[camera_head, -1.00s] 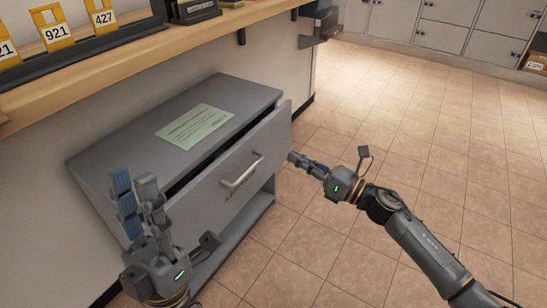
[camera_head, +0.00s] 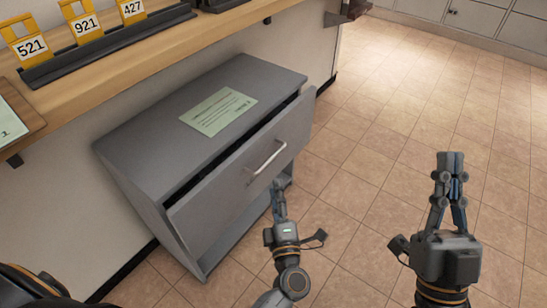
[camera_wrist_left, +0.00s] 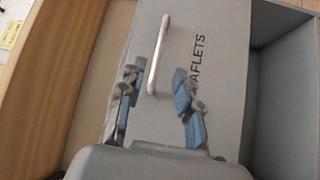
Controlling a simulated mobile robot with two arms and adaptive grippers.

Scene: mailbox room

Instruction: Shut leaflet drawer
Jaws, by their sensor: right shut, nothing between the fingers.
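The leaflet drawer (camera_head: 240,185) is the grey top drawer of a low cabinet (camera_head: 165,125). It stands partly open, with a dark gap behind its front. Its metal handle (camera_head: 266,157) is on the drawer front. The left wrist view shows the drawer front (camera_wrist_left: 188,30) with "AFLETS" legible and the handle (camera_wrist_left: 159,55). My left gripper (camera_head: 279,192) is in front of the drawer, below and right of the handle in the head view. In its wrist view it is open (camera_wrist_left: 158,98), with the handle's lower end between and beyond the fingers. My right gripper (camera_head: 451,158) is shut and empty, right of the cabinet over the floor.
A wooden counter (camera_head: 165,50) runs above the cabinet, with yellow numbered tags (camera_head: 84,25) on it. A green paper (camera_head: 218,110) lies on the cabinet top. An open shelf space is below the drawer. The tiled floor (camera_head: 400,90) to the right is clear.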

